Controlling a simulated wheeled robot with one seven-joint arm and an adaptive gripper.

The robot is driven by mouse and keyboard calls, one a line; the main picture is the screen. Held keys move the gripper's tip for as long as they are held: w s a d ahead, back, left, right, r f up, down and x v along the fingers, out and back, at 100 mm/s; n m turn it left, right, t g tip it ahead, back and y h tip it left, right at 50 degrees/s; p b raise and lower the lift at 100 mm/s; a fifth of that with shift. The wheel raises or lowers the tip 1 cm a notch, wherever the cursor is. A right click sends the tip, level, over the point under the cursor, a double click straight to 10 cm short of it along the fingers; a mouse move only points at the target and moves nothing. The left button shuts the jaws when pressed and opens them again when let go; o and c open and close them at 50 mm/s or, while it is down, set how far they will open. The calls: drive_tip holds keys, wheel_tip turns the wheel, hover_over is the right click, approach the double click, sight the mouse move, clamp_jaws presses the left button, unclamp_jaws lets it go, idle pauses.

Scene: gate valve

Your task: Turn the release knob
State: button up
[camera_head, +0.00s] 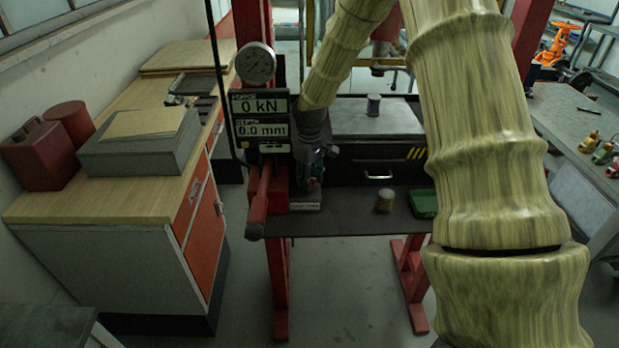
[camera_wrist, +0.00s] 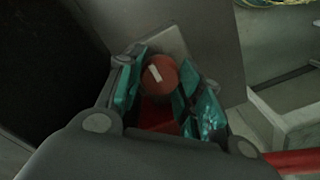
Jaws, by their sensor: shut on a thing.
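The release knob (camera_wrist: 160,76) is a round red knob with a pale mark across its face, seen in the wrist view. My gripper (camera_wrist: 163,92) has its teal-padded fingers on both sides of the knob and is shut on it. The knob's mark runs slightly tilted from upright. The knob is hidden there behind my gripper and arm.
A gauge (camera_head: 256,63) and a display panel (camera_head: 260,117) reading 0 kN and 0.0 mm stand just left of my gripper. A red lever (camera_head: 259,200) sticks out below. A dark shelf (camera_head: 340,222) holds a small cylinder (camera_head: 385,200) and a green tray (camera_head: 424,203).

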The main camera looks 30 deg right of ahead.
drive_tip(key=o, duration=1)
drive_tip(key=shift+d, duration=0.1)
drive_tip(key=shift+o, duration=0.2)
drive_tip(key=shift+r, duration=0.1)
wheel_tip(320, 180, up, 12)
